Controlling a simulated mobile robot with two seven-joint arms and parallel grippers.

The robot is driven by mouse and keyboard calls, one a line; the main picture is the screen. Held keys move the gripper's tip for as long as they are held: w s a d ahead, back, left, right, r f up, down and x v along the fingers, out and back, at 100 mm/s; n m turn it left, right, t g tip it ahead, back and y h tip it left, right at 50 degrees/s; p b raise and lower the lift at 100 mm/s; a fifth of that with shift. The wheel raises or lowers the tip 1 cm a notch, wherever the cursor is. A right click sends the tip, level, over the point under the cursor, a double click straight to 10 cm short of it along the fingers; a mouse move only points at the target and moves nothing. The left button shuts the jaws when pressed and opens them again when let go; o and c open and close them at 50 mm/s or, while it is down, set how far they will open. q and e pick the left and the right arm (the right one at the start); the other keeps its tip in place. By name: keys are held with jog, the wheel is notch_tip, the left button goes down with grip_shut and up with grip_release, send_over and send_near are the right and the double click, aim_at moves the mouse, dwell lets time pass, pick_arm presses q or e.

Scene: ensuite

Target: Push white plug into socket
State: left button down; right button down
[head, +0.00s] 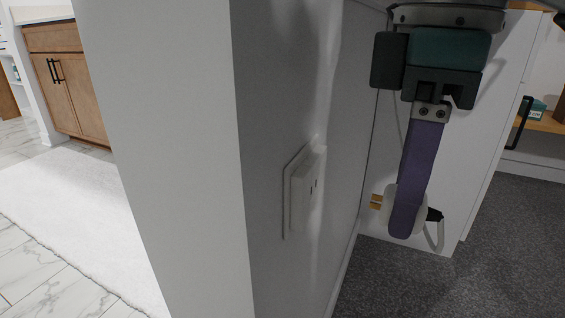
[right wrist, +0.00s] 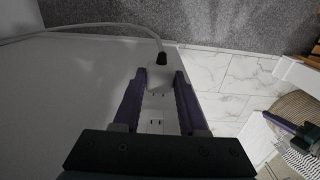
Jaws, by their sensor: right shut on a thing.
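The white plug (head: 389,197) is held between the purple fingers of my right gripper (head: 407,222) in the head view. Its two brass prongs point left, toward the wall with the socket (head: 303,190). The prongs are apart from the socket, with a clear gap. In the right wrist view the plug (right wrist: 160,76) sits between the fingertips, and the socket (right wrist: 154,115) shows between the fingers. My left gripper (right wrist: 272,118) appears at the right edge there; its opening is unclear.
A white cord (right wrist: 100,27) runs from the plug's black end. A white cabinet (head: 480,190) stands behind my right gripper. The wall's corner (head: 238,150) is left of the socket. Dark grey carpet (head: 440,285) lies below, and a white rug (head: 80,215) lies at left.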

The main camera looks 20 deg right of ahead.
jog(key=shift+a, duration=0.1)
dwell(0.3)
jog(key=shift+w+a, duration=0.15)
jog(key=shift+w, duration=0.1)
jog(key=shift+w+a, duration=0.4)
jog(key=shift+w, duration=0.05)
jog(key=shift+b, duration=0.5)
dwell(0.7)
jog(key=shift+b, duration=0.5)
jog(key=shift+w+a, duration=1.05)
jog(key=shift+w, duration=0.2)
dwell(0.5)
jog(key=shift+b, duration=0.3)
